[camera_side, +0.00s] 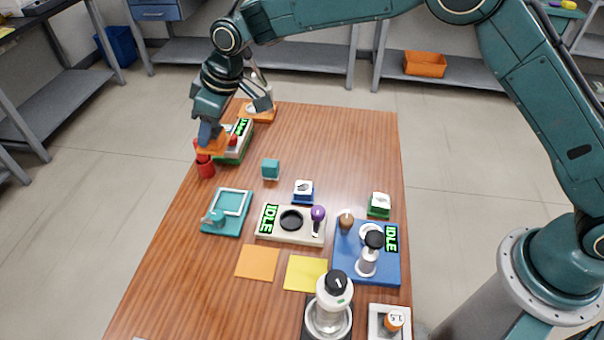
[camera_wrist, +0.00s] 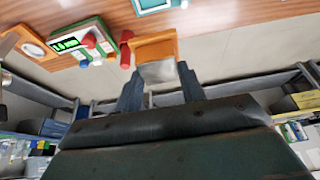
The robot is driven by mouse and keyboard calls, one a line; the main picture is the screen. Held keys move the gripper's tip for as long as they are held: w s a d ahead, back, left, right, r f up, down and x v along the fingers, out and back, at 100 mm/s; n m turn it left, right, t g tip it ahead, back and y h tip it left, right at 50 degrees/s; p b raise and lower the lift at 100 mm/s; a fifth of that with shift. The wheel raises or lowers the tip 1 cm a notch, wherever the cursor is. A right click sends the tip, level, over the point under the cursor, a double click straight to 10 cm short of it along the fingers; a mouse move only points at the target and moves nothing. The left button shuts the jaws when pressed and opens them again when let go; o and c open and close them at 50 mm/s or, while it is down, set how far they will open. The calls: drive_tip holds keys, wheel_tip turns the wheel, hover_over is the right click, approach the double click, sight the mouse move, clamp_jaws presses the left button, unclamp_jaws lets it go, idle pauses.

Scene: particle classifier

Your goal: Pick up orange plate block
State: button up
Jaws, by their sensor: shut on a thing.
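The orange plate block (camera_side: 213,149) is in my gripper (camera_side: 209,136) at the far left of the table, above or beside a red container (camera_side: 205,168). I cannot tell whether the block touches it. In the wrist view, the block (camera_wrist: 155,47) sits just past my fingertips, with a grey part below it. My gripper (camera_wrist: 160,84) has one finger on each side there and is shut on the block. The red container (camera_wrist: 126,52) shows to the left of the block in the wrist view.
A green-trimmed device (camera_side: 235,142) with a lit display stands close behind my gripper. A teal cube (camera_side: 270,169) and a teal frame tray (camera_side: 228,224) lie nearer. Orange (camera_side: 257,263) and yellow (camera_side: 306,273) squares lie in front. The table's back right is clear.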

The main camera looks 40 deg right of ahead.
drive_tip(key=shift+r, duration=0.55)
